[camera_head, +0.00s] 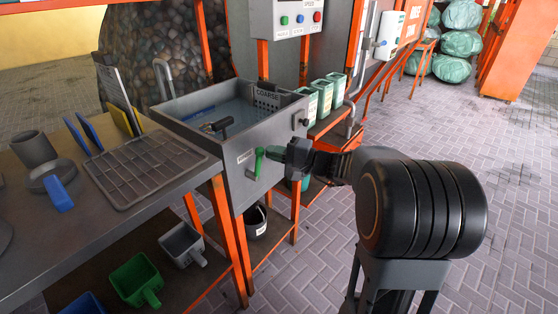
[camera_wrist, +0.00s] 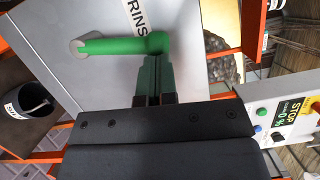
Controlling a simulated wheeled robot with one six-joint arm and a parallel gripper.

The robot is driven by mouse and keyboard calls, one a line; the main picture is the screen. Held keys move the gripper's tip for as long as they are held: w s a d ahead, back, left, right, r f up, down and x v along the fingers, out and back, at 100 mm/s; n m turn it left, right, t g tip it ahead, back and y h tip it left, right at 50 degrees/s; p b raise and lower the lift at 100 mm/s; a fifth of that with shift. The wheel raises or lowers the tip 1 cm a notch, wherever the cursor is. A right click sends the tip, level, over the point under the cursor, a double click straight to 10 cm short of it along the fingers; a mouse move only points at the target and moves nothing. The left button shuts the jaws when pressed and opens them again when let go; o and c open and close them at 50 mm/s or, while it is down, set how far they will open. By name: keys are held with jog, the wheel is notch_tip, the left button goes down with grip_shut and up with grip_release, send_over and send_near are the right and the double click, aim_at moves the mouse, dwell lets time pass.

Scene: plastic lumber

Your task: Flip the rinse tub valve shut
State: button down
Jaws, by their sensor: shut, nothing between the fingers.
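The rinse tub (camera_head: 222,160) is a grey basin with water in it. Its green valve lever (camera_head: 258,162) is on the front face beside a small label and stands roughly upright. In the wrist view the lever (camera_wrist: 112,45) runs from a grey round mount to a rounded end near the RINSE label (camera_wrist: 140,14). My gripper (camera_head: 273,152) is at the right side of the lever's upper end. In the wrist view its fingertips (camera_wrist: 155,62) are together with nothing between them, right against or very close to that end; I cannot tell if they touch.
A steel bench (camera_head: 92,225) with a drain rack (camera_head: 145,168) is left of the tub. A dark bucket (camera_head: 256,222) stands below the tub. Green-white boxes (camera_head: 322,98) line the shelf behind. A control box (camera_head: 297,17) hangs above. Paved floor at right is open.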

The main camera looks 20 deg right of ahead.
jog(key=shift+s+a+r+n+h+b, duration=0.2)
jog(key=shift+s+a+n+b, duration=0.15)
jog(key=shift+n+b, duration=0.3)
jog(key=shift+s+a+r+n+h+b, duration=0.15)
jog(key=shift+s+a+n+b, duration=0.1)
jog(key=shift+a+n+b, duration=0.3)
jog(key=shift+d, duration=0.1)
jog(key=w+d+p+v, duration=0.1)
jog(key=w+d+v, duration=0.1)
jog(key=v, duration=1)
jog(key=shift+d+r+p, duration=0.2)
jog(key=shift+d+p, duration=0.1)
